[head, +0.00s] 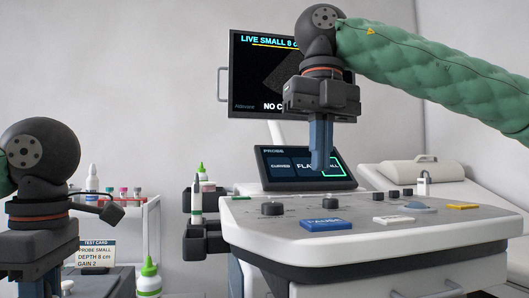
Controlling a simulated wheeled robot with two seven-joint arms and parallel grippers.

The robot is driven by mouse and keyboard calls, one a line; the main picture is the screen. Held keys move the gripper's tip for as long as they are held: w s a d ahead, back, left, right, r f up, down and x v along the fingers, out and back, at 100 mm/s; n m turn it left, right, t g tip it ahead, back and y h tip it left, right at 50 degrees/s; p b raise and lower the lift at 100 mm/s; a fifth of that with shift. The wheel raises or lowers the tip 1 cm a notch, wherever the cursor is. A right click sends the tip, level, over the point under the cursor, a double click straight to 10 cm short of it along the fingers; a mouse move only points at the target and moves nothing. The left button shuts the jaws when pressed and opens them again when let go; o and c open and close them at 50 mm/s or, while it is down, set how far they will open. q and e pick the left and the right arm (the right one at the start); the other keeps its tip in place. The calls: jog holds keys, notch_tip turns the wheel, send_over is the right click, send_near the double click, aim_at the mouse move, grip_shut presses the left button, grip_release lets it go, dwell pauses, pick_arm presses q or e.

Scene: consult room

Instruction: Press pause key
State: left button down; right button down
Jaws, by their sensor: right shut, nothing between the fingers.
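The pause key (326,225) is a wide blue key with light lettering, near the front left of the console's grey top panel (375,240). My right gripper (319,168) points down, with its blue-grey fingers shut and empty. It is above the panel, in front of the small touch screen, and its tips appear clear of the pause key. The fingers cover part of the touch screen (280,178). My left gripper (40,285) is at the lower left edge, partly cut off, and its fingertips cannot be made out.
The panel also has dark knobs (273,208), a white key (393,220) and a yellow key (462,206). A monitor (250,75) stands behind. A trolley with bottles (149,278) and a test card (96,254) is at left. A couch (450,190) is at right.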

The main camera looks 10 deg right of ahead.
aim_at(325, 221)
jog(key=shift+h, duration=0.3)
jog(key=shift+d+f, duration=0.2)
jog(key=shift+f, duration=1.35)
jog(key=shift+d+f, duration=0.15)
jog(key=shift+f, duration=1.4)
jog(key=shift+f, duration=0.8)
dwell(2.3)
jog(key=shift+r, duration=3.55)
